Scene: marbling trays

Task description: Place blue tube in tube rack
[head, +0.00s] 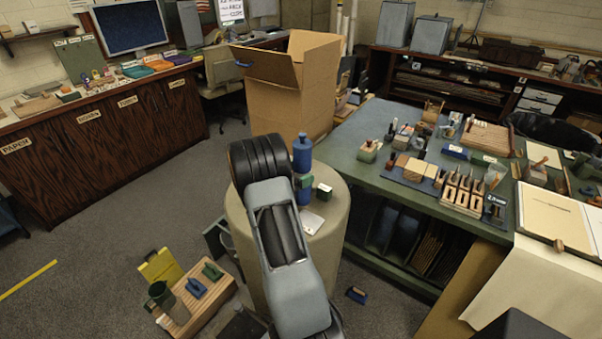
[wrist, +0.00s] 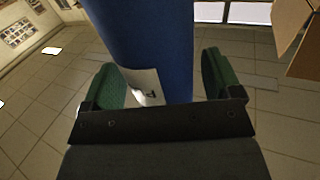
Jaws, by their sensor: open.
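The blue tube (head: 302,154) stands upright at the round pale table, behind my arm. In the wrist view the tube (wrist: 145,40) fills the space between the two green fingers and carries a white label (wrist: 143,86) with dark lettering. My gripper (wrist: 162,75) is open around the tube; a gap shows between the tube and the right finger. In the head view my gripper (head: 304,184) is mostly hidden by my arm. A wooden rack with several slots (head: 463,195) stands on the green table; I cannot tell surely whether it is the tube rack.
The green table (head: 400,195) at right is crowded with tools. A wooden crate (head: 205,305) sits on the floor at lower left.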

